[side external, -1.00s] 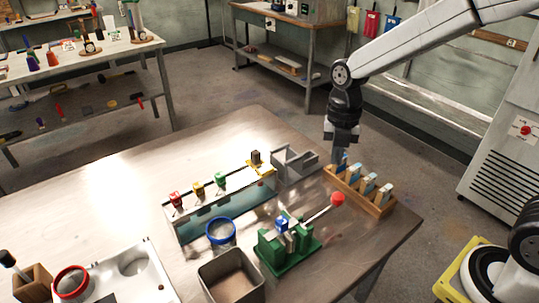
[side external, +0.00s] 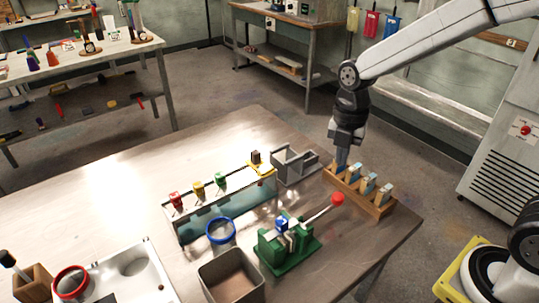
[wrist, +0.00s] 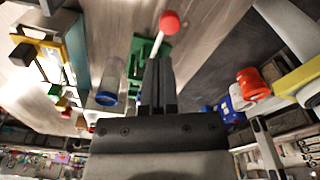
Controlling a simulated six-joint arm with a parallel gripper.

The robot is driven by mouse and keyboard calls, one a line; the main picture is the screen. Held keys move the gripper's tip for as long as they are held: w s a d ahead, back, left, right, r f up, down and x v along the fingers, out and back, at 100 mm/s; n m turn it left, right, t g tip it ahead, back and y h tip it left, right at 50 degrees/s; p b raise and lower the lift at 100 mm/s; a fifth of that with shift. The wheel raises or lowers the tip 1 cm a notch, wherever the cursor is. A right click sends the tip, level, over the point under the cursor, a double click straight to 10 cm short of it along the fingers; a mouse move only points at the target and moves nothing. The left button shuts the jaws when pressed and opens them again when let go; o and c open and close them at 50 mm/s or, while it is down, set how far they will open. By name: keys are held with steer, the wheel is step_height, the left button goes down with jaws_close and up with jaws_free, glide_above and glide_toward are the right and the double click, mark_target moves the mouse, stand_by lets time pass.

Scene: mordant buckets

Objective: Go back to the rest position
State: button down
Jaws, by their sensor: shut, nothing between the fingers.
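My gripper (side external: 341,164) points down over the back right of the metal work table (side external: 120,205), at the far left end of the wooden rack (side external: 378,208). In the wrist view my gripper's dark fingers (wrist: 158,64) are together with nothing between them. The side view does not show clearly whether the fingertips clear the rack. The rack holds several upright pieces with pale and blue parts. A green press (side external: 287,250) with a red-knobbed lever (side external: 337,199) stands in front of the rack; the red knob (wrist: 169,22) also shows in the wrist view.
A rail stand over a blue-green trough (side external: 230,213) carries red, yellow and green clips. A blue-rimmed bucket (side external: 220,230), a grey open bin (side external: 231,280) and a grey compartment tray (side external: 294,166) stand near it. A red-rimmed bucket (side external: 71,283) is front left. The table's left middle is clear.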

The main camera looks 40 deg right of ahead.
steer(key=s+d+f+m+t, duration=0.1)
steer(key=s+m, duration=0.3)
steer(key=m, duration=0.7)
steer(key=s+d+f+m+t, duration=0.1)
steer(key=s+f+m+t, duration=0.1)
steer(key=m, duration=1)
step_height(320, 180, down, 2)
steer(key=shift+s+d+f+h, duration=0.1)
steer(key=shift+s+d+h, duration=0.25)
steer(key=shift+s, duration=0.5)
